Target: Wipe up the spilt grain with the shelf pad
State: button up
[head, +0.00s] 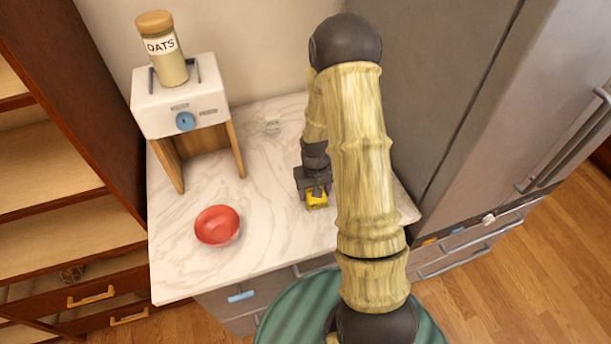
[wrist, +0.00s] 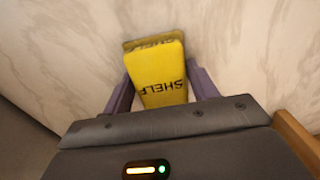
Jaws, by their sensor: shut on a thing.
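The yellow shelf pad (wrist: 165,92) with dark "SHELF" lettering is between the two fingers of my gripper (wrist: 161,95) in the wrist view. In the head view my gripper (head: 315,189) points down at the right part of the marble counter and is shut on the pad (head: 316,200). The pad is at or very near the counter top; I cannot tell whether it touches. I see no spilt grain in either view; my arm hides part of the counter.
A red bowl (head: 218,226) sits at the counter's front left. A white dispenser (head: 180,100) on wooden legs stands behind it, with an oats jar (head: 163,48) on top. A small pale item (head: 272,126) lies by the wall. A grey fridge (head: 500,100) borders the right.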

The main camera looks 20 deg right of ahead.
jog(key=shift+a, duration=0.8)
jog(key=shift+a+r, duration=0.25)
jog(key=shift+r+p, duration=2.8)
jog(key=shift+r, duration=1.1)
jog(key=shift+w, duration=0.1)
